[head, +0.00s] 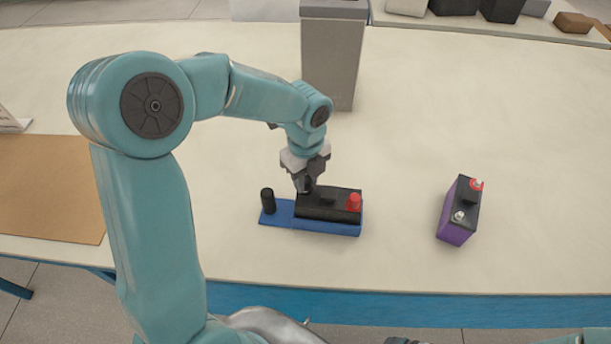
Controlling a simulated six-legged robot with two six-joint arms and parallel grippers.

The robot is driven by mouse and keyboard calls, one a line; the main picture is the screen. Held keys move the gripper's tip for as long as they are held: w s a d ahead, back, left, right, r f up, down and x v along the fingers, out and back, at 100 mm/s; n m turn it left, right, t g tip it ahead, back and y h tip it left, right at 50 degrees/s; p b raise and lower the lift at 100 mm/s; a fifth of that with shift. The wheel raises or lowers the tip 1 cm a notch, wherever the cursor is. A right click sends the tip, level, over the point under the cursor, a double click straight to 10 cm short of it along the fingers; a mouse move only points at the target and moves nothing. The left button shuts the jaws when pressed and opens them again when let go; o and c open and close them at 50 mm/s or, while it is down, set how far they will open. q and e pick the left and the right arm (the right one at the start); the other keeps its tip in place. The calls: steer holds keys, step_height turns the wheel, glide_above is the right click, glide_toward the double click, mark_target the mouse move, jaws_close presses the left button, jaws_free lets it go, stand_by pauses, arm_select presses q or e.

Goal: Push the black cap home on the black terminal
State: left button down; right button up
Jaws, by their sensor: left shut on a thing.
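A black battery (325,206) lies on a blue tray (310,227) in the middle of the table. A red cap (354,202) sits at its right end. My left gripper (304,187) points down at the battery's left end, shut on a small dark thing, apparently the black cap. The fingers and this thing are both dark, so its edges are hard to make out. The black terminal is hidden under it, and I cannot tell how far down the cap sits. My right gripper is not in view.
A black cylinder (267,201) stands on the tray's left end, close to my gripper. A purple battery (459,211) with a red-ringed terminal stands to the right. A grey bin (332,55) stands behind. A brown mat (50,188) lies at left. Table between the batteries is clear.

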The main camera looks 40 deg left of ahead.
arm_select(q)
steer(key=shift+f+b, duration=0.35)
steer(key=shift+f, duration=0.15)
stand_by(0.4)
steer(key=shift+c, duration=1.7)
jaws_free()
steer(key=shift+r+p, duration=3.1)
steer(key=shift+r, duration=0.5)
